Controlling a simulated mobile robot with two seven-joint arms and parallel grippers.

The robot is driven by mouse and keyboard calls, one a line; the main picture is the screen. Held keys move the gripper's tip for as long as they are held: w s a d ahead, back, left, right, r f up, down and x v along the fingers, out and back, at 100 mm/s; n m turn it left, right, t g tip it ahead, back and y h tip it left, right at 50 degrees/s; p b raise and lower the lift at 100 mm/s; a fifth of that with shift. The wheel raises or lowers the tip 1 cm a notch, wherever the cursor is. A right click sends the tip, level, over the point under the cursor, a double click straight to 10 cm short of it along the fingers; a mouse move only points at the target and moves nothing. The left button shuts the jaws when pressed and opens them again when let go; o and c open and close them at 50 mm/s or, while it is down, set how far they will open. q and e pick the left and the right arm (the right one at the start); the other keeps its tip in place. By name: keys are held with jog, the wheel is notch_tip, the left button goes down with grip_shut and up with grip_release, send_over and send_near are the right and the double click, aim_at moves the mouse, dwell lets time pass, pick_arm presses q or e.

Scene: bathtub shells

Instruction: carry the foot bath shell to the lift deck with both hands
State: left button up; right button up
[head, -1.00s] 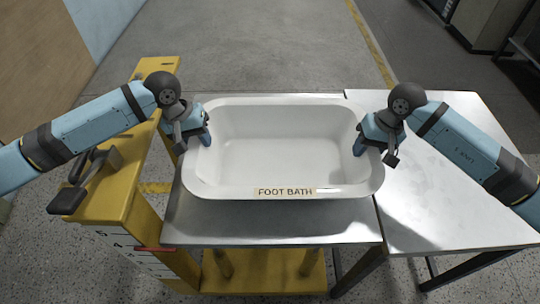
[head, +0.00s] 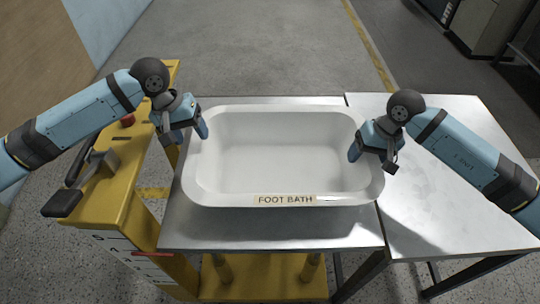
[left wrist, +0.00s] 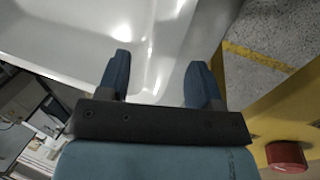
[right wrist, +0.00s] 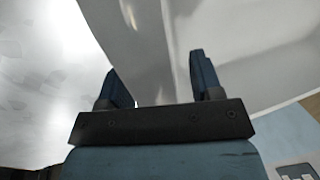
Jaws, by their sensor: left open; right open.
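The white foot bath shell (head: 280,160), with a "FOOT BATH" label on its near side, sits upright on the grey metal lift deck (head: 270,228). My left gripper (head: 187,134) is open at its left rim. In the left wrist view its fingers (left wrist: 160,85) are apart, one over the inside of the shell (left wrist: 95,35) and one outside. My right gripper (head: 371,156) is open at the right rim. In the right wrist view its fingers (right wrist: 160,85) are apart with the rim (right wrist: 150,50) between them. I cannot tell whether either gripper touches the shell.
A yellow lift mast (head: 110,190) with a black handle and a scale stands left of the deck. A red button (left wrist: 287,156) is on the yellow part. A bare metal table (head: 455,190) adjoins the deck on the right. Open floor lies beyond.

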jog(key=shift+r, duration=0.2)
pick_arm(q)
jog(key=v, duration=0.7)
pick_arm(e)
jog(key=v, duration=1.1)
jog(key=shift+r, duration=0.3)
jog(key=shift+d, duration=0.15)
